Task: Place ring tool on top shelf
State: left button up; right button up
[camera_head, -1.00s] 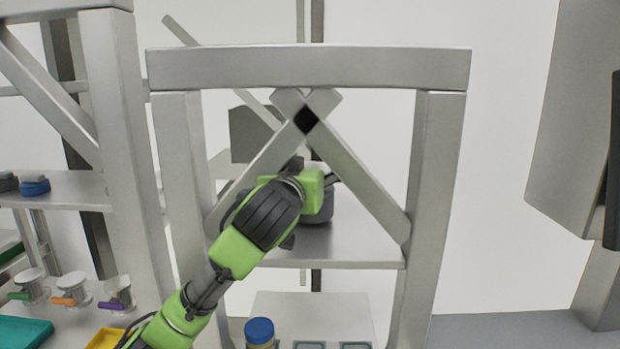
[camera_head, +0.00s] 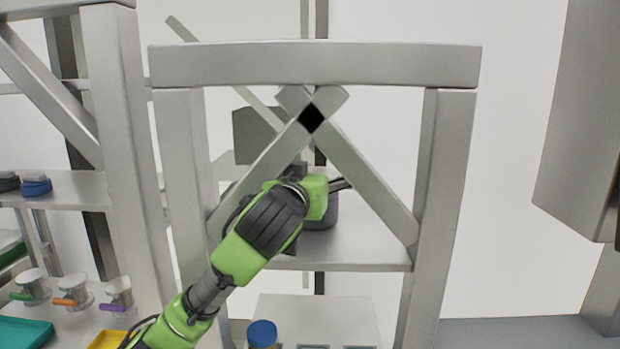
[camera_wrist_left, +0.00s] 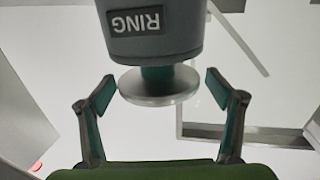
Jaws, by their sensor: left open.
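The ring tool is a grey cylinder (camera_head: 321,212) on the shelf board (camera_head: 350,245) of the middle rack, partly hidden behind my left arm. In the left wrist view the grey body marked "RING" (camera_wrist_left: 175,40) has a teal neck and a clear round disc (camera_wrist_left: 160,86). My right gripper is not in view.
Crossed braces (camera_head: 372,190) and posts (camera_head: 447,180) frame the shelf closely around my arm. A blue-capped jar (camera_head: 262,333) stands below. On the left are blue-based items (camera_head: 36,187), several small coloured-handle tools (camera_head: 118,292), and a teal tray (camera_head: 25,333).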

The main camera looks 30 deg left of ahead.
pick_arm(q)
jog(key=b+v, duration=0.4)
jog(key=v, duration=0.8)
jog(key=shift+a, duration=0.1)
